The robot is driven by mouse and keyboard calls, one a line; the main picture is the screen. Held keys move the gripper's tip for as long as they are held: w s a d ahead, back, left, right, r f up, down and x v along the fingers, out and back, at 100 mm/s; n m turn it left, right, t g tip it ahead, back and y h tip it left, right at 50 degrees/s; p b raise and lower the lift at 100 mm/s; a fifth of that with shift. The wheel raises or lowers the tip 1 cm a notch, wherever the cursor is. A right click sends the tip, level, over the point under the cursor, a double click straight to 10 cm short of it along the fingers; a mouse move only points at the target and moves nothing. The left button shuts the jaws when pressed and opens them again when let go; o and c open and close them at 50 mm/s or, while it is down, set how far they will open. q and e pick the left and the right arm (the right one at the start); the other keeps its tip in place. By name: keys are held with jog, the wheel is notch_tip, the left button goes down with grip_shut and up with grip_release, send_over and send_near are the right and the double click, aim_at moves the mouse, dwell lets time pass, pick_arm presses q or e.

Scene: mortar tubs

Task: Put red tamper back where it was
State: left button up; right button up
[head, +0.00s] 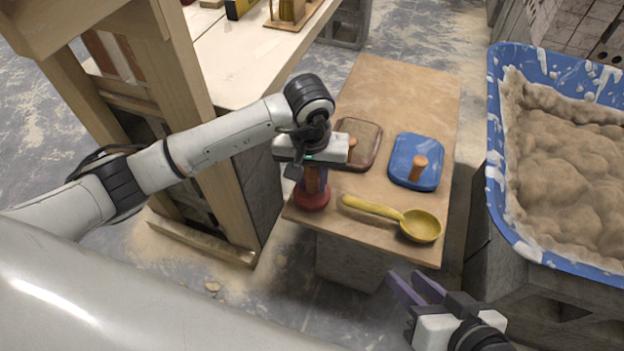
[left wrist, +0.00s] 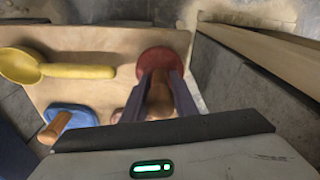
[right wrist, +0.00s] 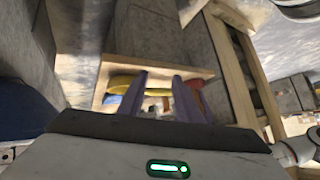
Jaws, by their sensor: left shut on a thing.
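The red tamper (head: 312,199) has a round red base and a wooden handle. It is upright at the left front corner of the wooden board (head: 385,85). My left gripper (head: 313,180) is above it, shut on its handle. In the left wrist view the red base (left wrist: 163,61) shows beyond the fingers, by the board's edge. I cannot tell whether the base touches the board. My right gripper (head: 418,287) is open and empty in front of the board. In the right wrist view its fingers (right wrist: 160,95) point toward the board.
A yellow scoop (head: 420,226), a blue float (head: 416,160) and a brown float (head: 366,158) lie on the board. A blue tub (head: 494,130) of mortar stands at the right. A wooden frame (head: 185,75) stands at the left. The board's far part is clear.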

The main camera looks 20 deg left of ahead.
pick_arm(q)
jog(key=shift+f, duration=0.1)
jog(key=o, duration=1)
jog(key=shift+c, duration=0.2)
